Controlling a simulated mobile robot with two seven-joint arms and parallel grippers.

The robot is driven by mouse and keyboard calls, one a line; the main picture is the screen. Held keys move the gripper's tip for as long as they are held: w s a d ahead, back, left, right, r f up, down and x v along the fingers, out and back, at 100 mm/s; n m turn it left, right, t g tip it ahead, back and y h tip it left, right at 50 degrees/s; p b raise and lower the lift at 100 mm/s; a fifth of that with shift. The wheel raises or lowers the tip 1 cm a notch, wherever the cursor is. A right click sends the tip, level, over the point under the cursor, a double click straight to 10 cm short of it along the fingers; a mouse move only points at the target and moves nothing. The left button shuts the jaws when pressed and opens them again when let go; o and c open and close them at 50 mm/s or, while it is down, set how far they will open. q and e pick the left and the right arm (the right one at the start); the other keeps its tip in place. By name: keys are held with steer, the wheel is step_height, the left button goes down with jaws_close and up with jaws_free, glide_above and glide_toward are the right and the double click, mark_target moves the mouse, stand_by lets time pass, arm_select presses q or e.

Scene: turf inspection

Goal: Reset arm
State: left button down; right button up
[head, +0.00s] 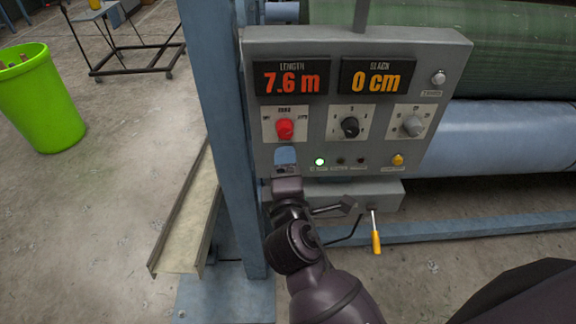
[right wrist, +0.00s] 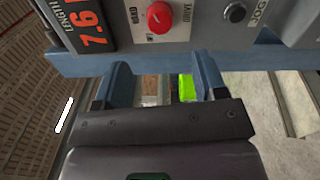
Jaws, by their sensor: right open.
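My right gripper (head: 286,160) is in front of the lower left of the grey control panel (head: 300,45), just below the red knob (head: 285,129). In the right wrist view my right gripper (right wrist: 162,75) has its two blue fingers wide apart, with nothing held between them. The red knob (right wrist: 159,17) shows above the fingers there, clear of them. Whether a fingertip touches the panel cannot be told. The panel's displays read 7.6 m (head: 291,80) and 0 cm (head: 377,80). My left gripper is not in view.
A blue post (head: 220,110) stands left of the panel. A yellow-handled lever (head: 376,240) hangs below it. A green turf roll (head: 520,40) and a pale blue roller (head: 500,135) lie to the right. A green bin (head: 42,100) stands on open floor at left.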

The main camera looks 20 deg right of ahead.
stand_by(0.3)
step_height(320, 180, down, 10)
steer(key=s+d+m+g+y, duration=0.1)
steer(key=m+g+y, duration=0.1)
steer(key=m+y, duration=0.6)
steer(key=s+d+f+m+g+h, duration=0.3)
steer(key=s+d+f+m, duration=0.4)
steer(key=s+d+f, duration=0.5)
steer(key=s+f, duration=0.3)
steer(key=shift+s+d+g, duration=0.15)
steer(key=shift+d+g, duration=0.15)
steer(key=shift+g, duration=0.1)
steer(key=shift+f, duration=0.1)
